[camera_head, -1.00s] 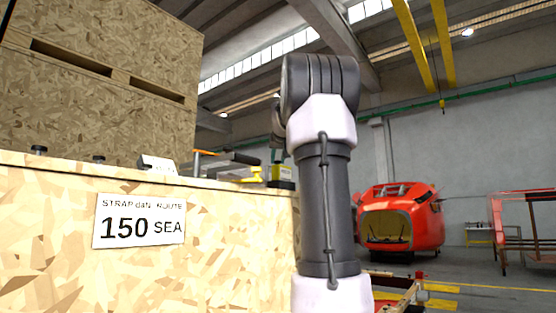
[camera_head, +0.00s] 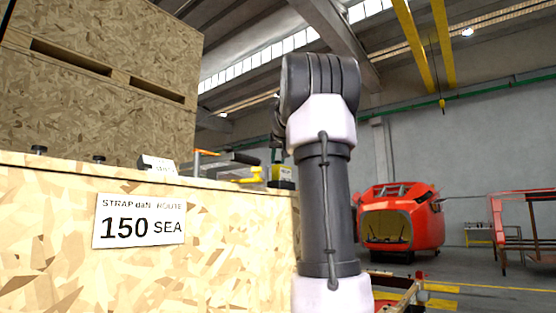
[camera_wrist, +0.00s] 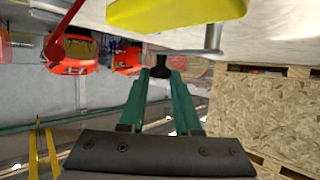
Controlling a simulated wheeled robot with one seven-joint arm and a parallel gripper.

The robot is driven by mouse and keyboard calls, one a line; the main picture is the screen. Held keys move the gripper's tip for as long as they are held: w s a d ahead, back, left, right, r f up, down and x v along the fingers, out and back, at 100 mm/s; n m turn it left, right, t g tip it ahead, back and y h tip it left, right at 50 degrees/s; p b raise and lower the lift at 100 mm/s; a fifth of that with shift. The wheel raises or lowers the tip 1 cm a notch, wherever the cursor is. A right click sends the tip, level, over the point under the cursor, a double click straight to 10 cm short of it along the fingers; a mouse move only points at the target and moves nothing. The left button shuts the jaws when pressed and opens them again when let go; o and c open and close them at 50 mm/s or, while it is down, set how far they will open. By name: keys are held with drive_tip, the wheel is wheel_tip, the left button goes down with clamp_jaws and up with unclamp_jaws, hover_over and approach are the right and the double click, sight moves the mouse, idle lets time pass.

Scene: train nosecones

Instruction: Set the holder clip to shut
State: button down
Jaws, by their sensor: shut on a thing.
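In the wrist view, my gripper (camera_wrist: 161,76) has its green fingers closed together on a small dark knob (camera_wrist: 161,72). The knob sits at the end of a thin grey metal bar (camera_wrist: 185,52) beside a yellow block (camera_wrist: 178,10). I cannot tell for sure whether this bar is the holder clip. In the head view, a yellow bracket (camera_head: 250,176) and a yellow box (camera_head: 283,174) stand on the crate top, left of my arm. My arm hides the fingers there.
The wooden crate (camera_head: 50,230) carries a "150 SEA" label (camera_head: 140,221), a small white sign (camera_head: 158,164) and an orange-handled lever (camera_head: 205,152). Taller crates (camera_head: 110,90) rise behind. A red nosecone (camera_head: 398,218) and a red frame (camera_head: 520,220) stand at right.

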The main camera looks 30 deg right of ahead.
drive_tip(key=shift+h, duration=0.3)
drive_tip(key=shift+s+a+m+g+h, duration=0.55)
drive_tip(key=shift+s+m+g+h, duration=0.4)
drive_tip(key=shift+m+g, duration=1.5)
drive_tip(key=shift+s+a+m+g+h, duration=0.6)
drive_tip(key=shift+m+g+h, duration=0.65)
drive_tip(key=shift+m+g, duration=1.15)
drive_tip(key=shift+s+a+m+g+h, duration=0.55)
drive_tip(key=shift+s+m+g+h, duration=0.4)
drive_tip(key=shift+m+g, duration=1.5)
drive_tip(key=shift+w, duration=0.1)
drive_tip(key=c, duration=0.6)
unclamp_jaws()
